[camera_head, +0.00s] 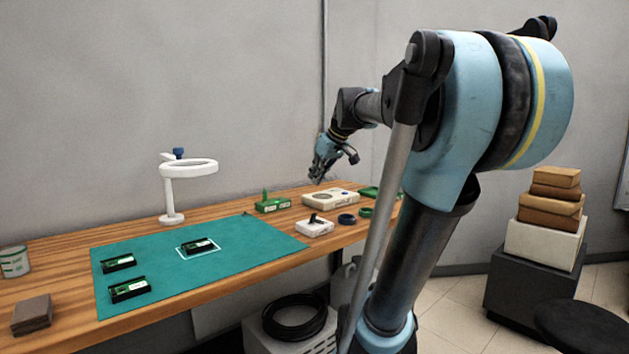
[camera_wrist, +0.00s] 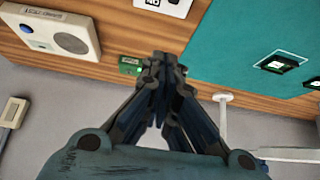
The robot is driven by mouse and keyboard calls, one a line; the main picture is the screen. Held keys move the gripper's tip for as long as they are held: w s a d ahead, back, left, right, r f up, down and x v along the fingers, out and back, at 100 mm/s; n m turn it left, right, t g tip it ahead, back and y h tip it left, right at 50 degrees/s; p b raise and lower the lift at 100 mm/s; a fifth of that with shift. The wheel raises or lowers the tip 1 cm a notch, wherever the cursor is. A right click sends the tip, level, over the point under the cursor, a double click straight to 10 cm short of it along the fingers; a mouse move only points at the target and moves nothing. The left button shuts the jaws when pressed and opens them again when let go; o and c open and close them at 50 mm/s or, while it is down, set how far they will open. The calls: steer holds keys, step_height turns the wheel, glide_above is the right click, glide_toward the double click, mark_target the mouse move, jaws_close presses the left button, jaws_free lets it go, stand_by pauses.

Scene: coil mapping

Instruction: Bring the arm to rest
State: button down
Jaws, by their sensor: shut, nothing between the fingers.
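My arm reaches over the wooden bench from the right in the head view. My gripper (camera_head: 317,178) is in the air above the back part of the bench, with its fingers pointing down. In the wrist view my gripper (camera_wrist: 160,60) has its fingertips together with nothing between them. A small green item (camera_head: 273,204) stands on the bench below and left of the gripper. In the wrist view a green board (camera_wrist: 131,65) shows beside the fingertips, partly hidden by them.
A teal mat (camera_head: 150,240) bears several dark modules. A white ring lamp (camera_head: 170,195) stands behind it. A beige device (camera_head: 330,198) and a small white box (camera_head: 314,227) are near the gripper. Stacked boxes (camera_head: 545,220) and a dark stool (camera_head: 585,328) are at right.

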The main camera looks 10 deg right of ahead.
steer(key=s+d+f+m+g+h, duration=0.1)
steer(key=s+d+f+m+h, duration=0.1)
steer(key=s+f, duration=1)
steer(key=s+d+f+m+g+h, duration=0.1)
steer(key=s+d+f+m, duration=0.3)
steer(key=s+f, duration=0.9)
step_height(320, 180, down, 5)
steer(key=shift+s+r+g+h, duration=0.15)
steer(key=shift+g+h, duration=0.25)
steer(key=shift+g, duration=0.4)
steer(key=shift+w+f, duration=0.3)
steer(key=shift+w, duration=0.15)
